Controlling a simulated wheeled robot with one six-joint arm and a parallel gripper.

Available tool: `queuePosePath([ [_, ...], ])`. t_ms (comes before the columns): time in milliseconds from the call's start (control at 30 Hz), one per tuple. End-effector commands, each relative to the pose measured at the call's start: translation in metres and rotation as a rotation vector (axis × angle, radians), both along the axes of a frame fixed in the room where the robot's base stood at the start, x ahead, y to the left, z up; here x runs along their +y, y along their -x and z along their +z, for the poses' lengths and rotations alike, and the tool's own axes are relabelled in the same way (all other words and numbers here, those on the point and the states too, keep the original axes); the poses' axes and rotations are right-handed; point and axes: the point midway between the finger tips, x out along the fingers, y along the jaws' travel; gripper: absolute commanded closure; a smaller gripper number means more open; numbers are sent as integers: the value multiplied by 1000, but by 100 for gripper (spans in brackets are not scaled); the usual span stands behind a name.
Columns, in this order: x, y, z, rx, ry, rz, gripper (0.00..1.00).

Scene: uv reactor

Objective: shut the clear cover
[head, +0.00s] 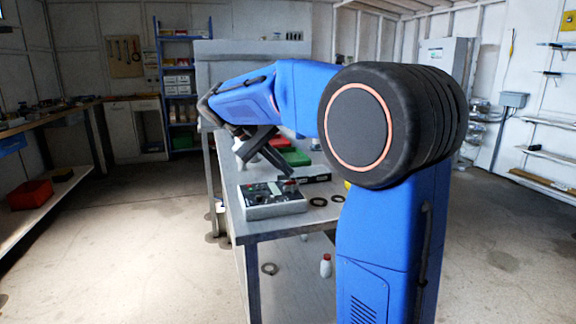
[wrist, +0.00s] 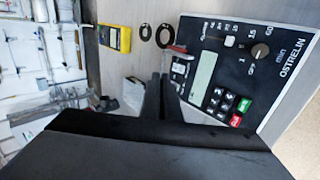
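The device (head: 275,210) is a low grey box with a dark control panel on top, near the front end of the bench. In the wrist view its panel (wrist: 206,78) shows at the right, with a pale display, a round knob, and green and red keys. I cannot make out the clear cover or its position in either view. My gripper (head: 284,168) is above and behind the device in the head view. In the wrist view its two dark fingers (wrist: 160,76) are together at the tips, beside the panel's left edge, with nothing visible between them.
Black rings (head: 318,201) lie on the bench right of the device. A yellow meter (wrist: 114,39) shows in the wrist view. A green box (head: 294,157) stands behind. A white bottle (head: 326,265) is on the lower shelf.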

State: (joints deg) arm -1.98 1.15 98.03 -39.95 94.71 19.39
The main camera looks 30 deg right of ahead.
Motion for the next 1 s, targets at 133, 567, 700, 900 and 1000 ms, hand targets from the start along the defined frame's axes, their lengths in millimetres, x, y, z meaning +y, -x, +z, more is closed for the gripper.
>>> queuePosePath([
  [133,6,-2,-6,39,123,4,100],
  [567,12,-3,-17,107,366,0,100],
  [700,13,-3,-18,116,400,-1,100],
  [900,13,-3,-19,121,418,-1,100],
  [1000,13,-3,-19,122,418,-2,100],
])
